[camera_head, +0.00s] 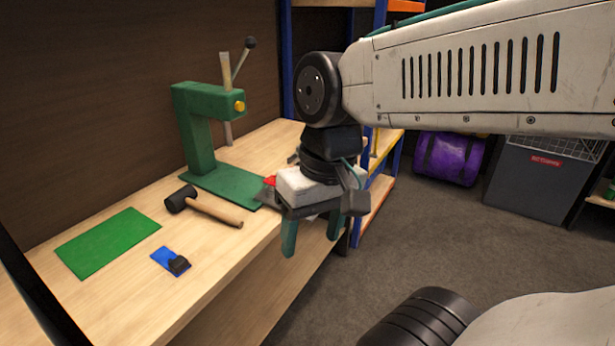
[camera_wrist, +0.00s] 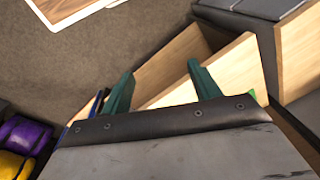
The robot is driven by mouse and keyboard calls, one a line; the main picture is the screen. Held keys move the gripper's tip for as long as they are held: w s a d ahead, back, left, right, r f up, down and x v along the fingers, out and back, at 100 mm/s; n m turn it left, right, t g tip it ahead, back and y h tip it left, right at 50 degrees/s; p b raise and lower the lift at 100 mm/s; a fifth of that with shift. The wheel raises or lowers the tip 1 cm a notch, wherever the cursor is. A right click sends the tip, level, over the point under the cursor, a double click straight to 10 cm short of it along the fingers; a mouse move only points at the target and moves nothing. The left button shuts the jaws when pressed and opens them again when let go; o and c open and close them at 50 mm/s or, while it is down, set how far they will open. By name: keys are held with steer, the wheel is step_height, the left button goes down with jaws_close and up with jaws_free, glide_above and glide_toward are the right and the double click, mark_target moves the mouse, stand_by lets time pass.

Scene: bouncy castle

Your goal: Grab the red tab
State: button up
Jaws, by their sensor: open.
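A small red piece (camera_head: 270,181), which looks like the red tab, lies on the workbench (camera_head: 225,258) near its far end, by the green press base. It is mostly hidden behind my gripper in the head view, so its full shape does not show. I cannot make it out in the wrist view. My gripper (camera_head: 311,240) points down at the bench's front edge, to the right of and nearer than the red piece. Its two green fingers are apart with nothing between them; they also show in the wrist view (camera_wrist: 160,76).
A green press (camera_head: 194,130), a mallet (camera_head: 213,208), a green mat (camera_head: 108,242) and a blue tab with a black clip (camera_head: 164,257) are on the bench. A blue-posted shelf (camera_head: 385,175) stands behind my gripper. The floor at right is mostly clear before a purple roll (camera_head: 447,158).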

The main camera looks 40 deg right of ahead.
steer(key=w+d+f+m+t+y, duration=0.1)
steer(key=w+f+m+y, duration=0.1)
steer(key=w+m+y, duration=0.4)
steer(key=w+d+f+m+t+y, duration=0.1)
steer(key=w+f+m+t+y, duration=0.1)
steer(key=w+m, duration=0.6)
steer(key=w+d+f+m+t+h, duration=0.2)
steer(key=w+d+f+m+t, duration=0.2)
steer(key=w+d+f+m, duration=0.5)
steer(key=w+d+f+m+t+h, duration=0.25)
steer(key=d+m+t, duration=0.4)
steer(key=d, duration=0.65)
steer(key=shift+m+g, duration=0.55)
steer(key=shift+g, duration=0.2)
steer(key=x, duration=0.4)
steer(key=r+x, duration=0.1)
steer(key=x, duration=0.1)
steer(key=shift+w+a+f, duration=0.1)
steer(key=shift+w+a, duration=0.1)
steer(key=shift+w, duration=0.25)
steer(key=c, duration=0.9)
